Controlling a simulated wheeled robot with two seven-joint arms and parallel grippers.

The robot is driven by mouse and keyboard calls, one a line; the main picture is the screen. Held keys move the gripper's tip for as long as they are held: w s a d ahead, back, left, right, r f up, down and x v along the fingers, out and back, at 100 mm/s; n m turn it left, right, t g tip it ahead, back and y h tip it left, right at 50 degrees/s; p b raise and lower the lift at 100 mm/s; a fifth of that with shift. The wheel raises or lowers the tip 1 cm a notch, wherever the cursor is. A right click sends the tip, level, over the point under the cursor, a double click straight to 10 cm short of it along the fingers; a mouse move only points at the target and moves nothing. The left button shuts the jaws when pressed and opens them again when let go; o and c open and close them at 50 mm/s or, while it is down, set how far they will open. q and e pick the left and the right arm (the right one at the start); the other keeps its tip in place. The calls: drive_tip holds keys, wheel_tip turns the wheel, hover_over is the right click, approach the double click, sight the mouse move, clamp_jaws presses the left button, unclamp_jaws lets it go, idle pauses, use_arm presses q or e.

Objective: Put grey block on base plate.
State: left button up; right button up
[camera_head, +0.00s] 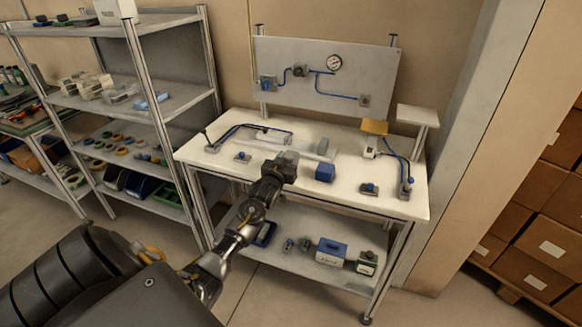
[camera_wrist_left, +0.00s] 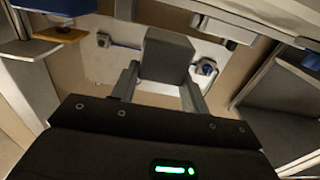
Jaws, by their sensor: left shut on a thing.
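My left gripper (camera_head: 281,167) is over the middle of the white workbench (camera_head: 225,155), with its arm coming in from the lower left. In the left wrist view my left gripper (camera_wrist_left: 161,90) has its two fingers on either side of a grey block (camera_wrist_left: 167,56) and is shut on it. In the head view the grey block (camera_head: 289,156) shows only as a small patch at the fingertips. A pale flat piece with an upright part (camera_head: 323,147) stands just behind the gripper; I cannot tell if it is the base plate. My right gripper is not in view.
A blue block (camera_head: 325,172) stands just right of the gripper. Small grey-and-blue fittings (camera_head: 369,188) and blue hoses sit on the bench. The front strip of the bench is mostly clear.

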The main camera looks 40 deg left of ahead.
use_arm(q)
drive_tip(key=f, duration=0.1)
drive_tip(key=f+p, duration=0.1)
drive_tip(key=f, duration=0.1)
drive_tip(key=shift+w+d+p, duration=0.35)
drive_tip(key=shift+w, duration=0.05)
drive_tip(key=shift+f, duration=0.4)
drive_tip(key=shift+f, duration=0.25)
drive_tip(key=o, duration=1)
drive_tip(key=shift+o, duration=0.2)
